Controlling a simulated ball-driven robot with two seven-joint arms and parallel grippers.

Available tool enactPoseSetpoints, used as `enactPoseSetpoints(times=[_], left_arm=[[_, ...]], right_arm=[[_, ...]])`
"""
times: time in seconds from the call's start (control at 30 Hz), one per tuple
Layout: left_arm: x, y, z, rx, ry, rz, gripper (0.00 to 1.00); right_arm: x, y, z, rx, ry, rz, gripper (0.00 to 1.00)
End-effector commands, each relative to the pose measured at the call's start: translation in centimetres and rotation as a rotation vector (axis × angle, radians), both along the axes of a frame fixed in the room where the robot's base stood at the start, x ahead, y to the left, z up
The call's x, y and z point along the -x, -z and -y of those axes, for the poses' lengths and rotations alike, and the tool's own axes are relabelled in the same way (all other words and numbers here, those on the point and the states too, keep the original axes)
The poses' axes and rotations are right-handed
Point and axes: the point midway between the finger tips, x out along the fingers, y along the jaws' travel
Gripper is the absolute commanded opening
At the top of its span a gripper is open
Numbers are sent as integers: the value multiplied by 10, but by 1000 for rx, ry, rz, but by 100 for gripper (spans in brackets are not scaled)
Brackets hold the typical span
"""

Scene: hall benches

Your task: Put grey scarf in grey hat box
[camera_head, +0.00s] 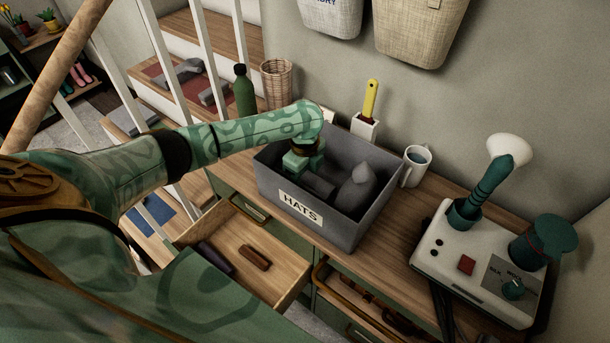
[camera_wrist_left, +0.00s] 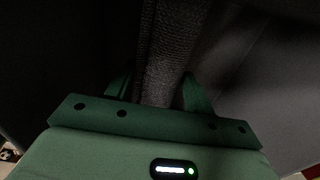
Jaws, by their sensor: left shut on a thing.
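The grey hat box (camera_head: 272,193), labelled HATS, stands open on the wooden bench top. My left arm reaches over its rim from the left, and my left gripper (camera_head: 303,166) is down inside the box's left part. In the left wrist view the gripper (camera_wrist_left: 155,92) is shut on the grey scarf (camera_wrist_left: 163,50), a coarse woven grey strip between its fingers. In the head view a dark grey roll (camera_head: 319,187), probably the scarf, lies at the gripper inside the box. Whether it rests on the floor of the box is unclear. My right gripper is not in view.
A pointed grey thing (camera_head: 357,188) sits in the box's right part. Around the box stand a green bottle (camera_head: 244,92), a yellow-handled brush (camera_head: 371,98), a mug (camera_head: 416,165) and a white machine (camera_head: 466,265). An open drawer (camera_head: 225,245) below holds two small things.

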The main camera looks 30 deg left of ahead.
Motion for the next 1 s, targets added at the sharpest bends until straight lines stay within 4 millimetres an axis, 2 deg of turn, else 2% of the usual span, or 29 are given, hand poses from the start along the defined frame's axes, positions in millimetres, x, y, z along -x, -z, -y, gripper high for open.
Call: enactPoseSetpoints(times=[0.6, 0.63, 0.7, 1.0], left_arm=[[0, 11, 0, 1, 0, 1, 29], [0, 11, 0, 0, 0, 0, 62], [0, 11, 0, 0, 0, 0, 75], [0, 8, 0, 0, 0, 1, 75]], right_arm=[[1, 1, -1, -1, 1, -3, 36], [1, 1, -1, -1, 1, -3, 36], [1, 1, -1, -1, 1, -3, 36], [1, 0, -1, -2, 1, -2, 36]])
